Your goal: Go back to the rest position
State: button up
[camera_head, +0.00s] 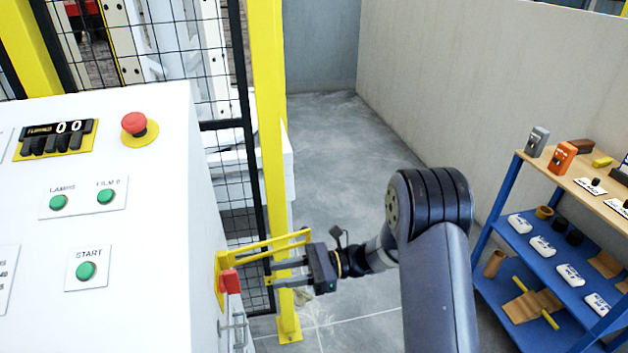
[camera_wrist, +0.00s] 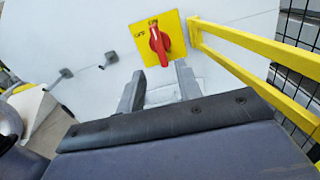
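My gripper (camera_head: 271,274) is stretched out towards the side wall of the white control cabinet (camera_head: 160,230). Its two fingers are apart with nothing between them; the wrist view shows the gap (camera_wrist: 160,82). A red rotary switch (camera_head: 231,281) on a yellow plate sits on that wall, just beyond the fingertips and apart from them. In the wrist view the red switch handle (camera_wrist: 159,46) stands nearly upright, its upper end near the top label, with an OFF label at its left.
A yellow guard bar (camera_head: 275,243) runs close above the gripper. A yellow post (camera_head: 268,130) and black mesh fence stand behind. Grey floor (camera_head: 340,140) lies clear between fence and wall.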

jog(key=x, duration=0.9)
jog(key=shift+a+p, duration=0.25)
jog(key=shift+p, duration=0.15)
